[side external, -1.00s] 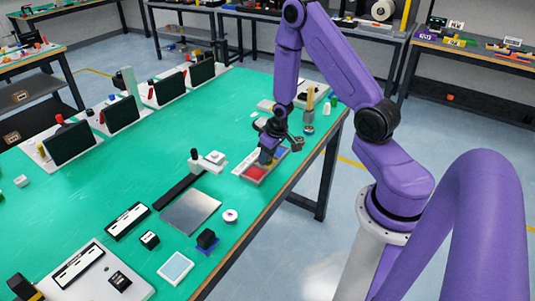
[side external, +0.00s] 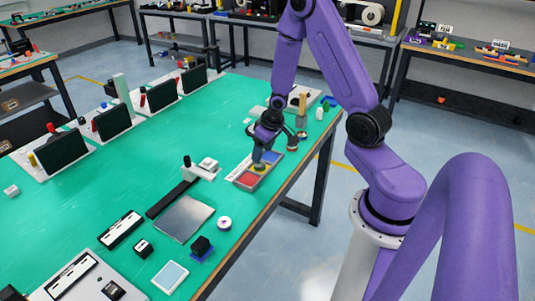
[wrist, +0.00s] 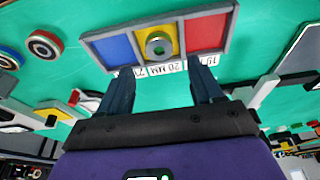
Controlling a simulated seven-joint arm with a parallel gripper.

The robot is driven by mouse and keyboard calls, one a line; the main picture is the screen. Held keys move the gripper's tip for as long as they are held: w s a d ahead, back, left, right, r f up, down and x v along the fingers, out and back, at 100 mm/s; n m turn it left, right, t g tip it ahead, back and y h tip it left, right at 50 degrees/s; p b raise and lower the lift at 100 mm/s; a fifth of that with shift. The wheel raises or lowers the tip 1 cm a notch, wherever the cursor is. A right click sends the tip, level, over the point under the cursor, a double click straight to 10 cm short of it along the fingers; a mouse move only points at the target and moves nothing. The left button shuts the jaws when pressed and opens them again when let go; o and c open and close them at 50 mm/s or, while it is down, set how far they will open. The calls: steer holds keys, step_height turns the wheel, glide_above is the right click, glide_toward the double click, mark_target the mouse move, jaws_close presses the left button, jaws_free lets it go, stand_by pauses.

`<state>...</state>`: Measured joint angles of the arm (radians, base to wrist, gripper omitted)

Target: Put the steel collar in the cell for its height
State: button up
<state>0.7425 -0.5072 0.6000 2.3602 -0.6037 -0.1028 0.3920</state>
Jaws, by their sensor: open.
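A three-cell tray (wrist: 228,49) with blue, yellow and red cells shows in the wrist view. The steel collar (wrist: 149,48), a grey ring with a hole, rests in the middle yellow cell. A label strip along the near edge reads upside down; "20 MM" is by the yellow cell, and the outer labels are partly hidden by my fingers. My gripper (wrist: 163,92) is open and empty, its fingertips short of the collar in that view. In the side view my gripper (side external: 260,158) is just above the tray (side external: 235,182), and the collar cannot be made out.
A dark conveyor strip (side external: 172,198) and a steel plate (side external: 186,218) lie nearer on the green bench. A white roll (side external: 224,223) and a black block (side external: 201,244) stand near its edge. Round parts (wrist: 43,45) sit beside the tray. The bench centre is clear.

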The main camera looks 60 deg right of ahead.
steer(key=s+a+r+n, duration=0.35)
steer(key=a+r, duration=0.25)
steer(key=a, duration=0.2)
steer(key=s+a+r+n, duration=0.3)
steer(key=s+a+r, duration=0.15)
steer(key=a, duration=0.35)
steer(key=s+a+r+n+g, duration=0.1)
steer(key=s+a+r+n, duration=0.1)
steer(key=s, duration=0.6)
steer(key=s+a+r+n+g, duration=0.2)
steer(key=s+r+n, duration=0.2)
steer(key=s, duration=0.4)
steer(key=shift+s+a+r, duration=0.15)
steer(key=shift+a+r, duration=0.1)
steer(key=shift+r, duration=0.35)
